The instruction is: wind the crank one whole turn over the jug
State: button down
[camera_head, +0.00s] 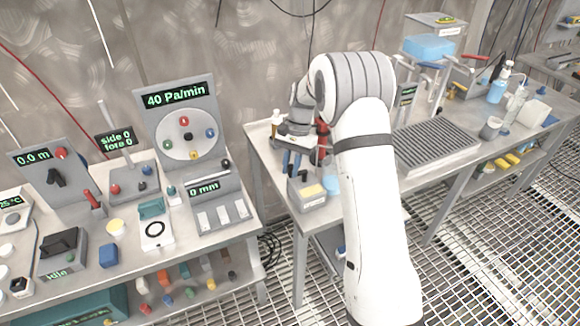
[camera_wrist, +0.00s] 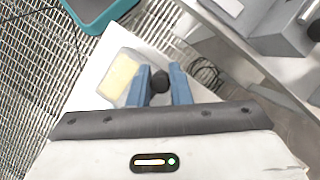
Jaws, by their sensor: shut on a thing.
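My gripper (camera_head: 291,162), with blue fingers, points down over the middle bench, just above a grey box with a yellow top (camera_head: 312,190). In the wrist view my gripper (camera_wrist: 161,84) is shut on a dark round knob (camera_wrist: 160,78), which looks like the crank's grip. The crank's arm and shaft are hidden below the knob and fingers. The yellow-topped box (camera_wrist: 120,76) lies just left of the fingers in that view. A light-blue vessel (camera_head: 332,184), perhaps the jug, stands beside the box, partly behind my arm. I cannot tell whether the knob is over it.
A ridged grey tray (camera_head: 436,143) lies right of my arm. The left bench holds a panel reading 40 Pa/min (camera_head: 180,125). A gap separates the benches.

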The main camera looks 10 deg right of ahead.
jog(key=c, duration=1.3)
grip_release()
jog(key=v, duration=0.7)
jog(key=shift+w+d+r+b, duration=0.1)
jog(key=shift+w+r+b, duration=0.05)
jog(key=shift+r+b, duration=0.2)
